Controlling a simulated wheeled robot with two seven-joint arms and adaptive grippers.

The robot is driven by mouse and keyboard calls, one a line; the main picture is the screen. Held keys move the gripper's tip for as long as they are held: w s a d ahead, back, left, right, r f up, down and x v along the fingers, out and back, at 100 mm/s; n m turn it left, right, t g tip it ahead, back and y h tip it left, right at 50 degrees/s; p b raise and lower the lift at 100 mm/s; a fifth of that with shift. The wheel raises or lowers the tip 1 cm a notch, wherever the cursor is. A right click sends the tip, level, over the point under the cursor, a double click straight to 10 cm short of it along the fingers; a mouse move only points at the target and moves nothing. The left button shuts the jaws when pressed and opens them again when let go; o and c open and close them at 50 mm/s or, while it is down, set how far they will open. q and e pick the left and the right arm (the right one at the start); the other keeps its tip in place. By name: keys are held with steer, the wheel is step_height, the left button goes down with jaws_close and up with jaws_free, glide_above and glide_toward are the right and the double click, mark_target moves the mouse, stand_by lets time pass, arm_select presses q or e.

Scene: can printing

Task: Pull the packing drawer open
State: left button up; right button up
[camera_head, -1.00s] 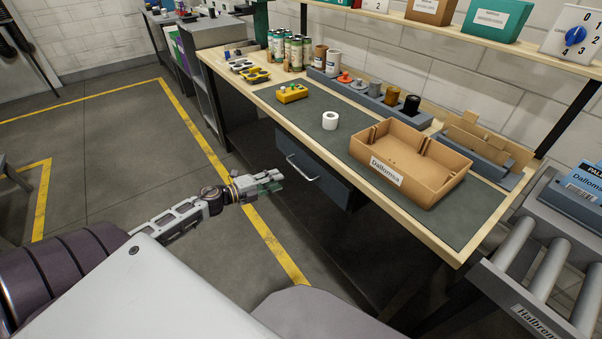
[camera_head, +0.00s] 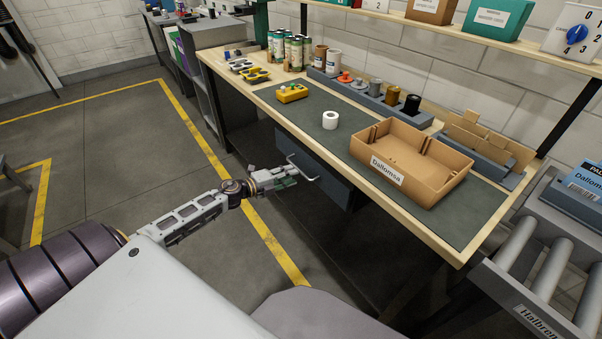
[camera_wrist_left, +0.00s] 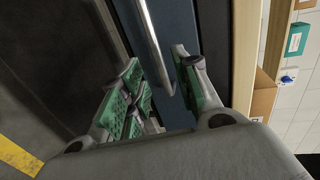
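The packing drawer (camera_head: 326,180) is a dark blue-grey front under the workbench, and it looks closed. Its light metal bar handle (camera_head: 300,166) also shows in the left wrist view (camera_wrist_left: 152,40), running between the finger pads. My left gripper (camera_head: 290,176) is at the handle in the head view. In the left wrist view its green-padded fingers (camera_wrist_left: 160,92) are apart, one on each side of the bar. Whether they touch the bar I cannot tell. My right gripper is in neither view.
The bench (camera_head: 452,252) carries an open cardboard box (camera_head: 441,188) labelled Dallomsa, a white roll (camera_head: 330,120) and a yellow control box (camera_head: 291,93). A roller conveyor (camera_head: 538,262) stands at the right. The floor (camera_head: 110,160) left of the bench is clear.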

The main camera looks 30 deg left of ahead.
mark_target(300, 171)
arm_select(q)
steer(key=shift+x, duration=3)
jaws_close()
steer(key=shift+s+a+f+b, duration=0.1)
steer(key=shift+a+b, duration=0.05)
steer(key=shift+b, duration=0.15)
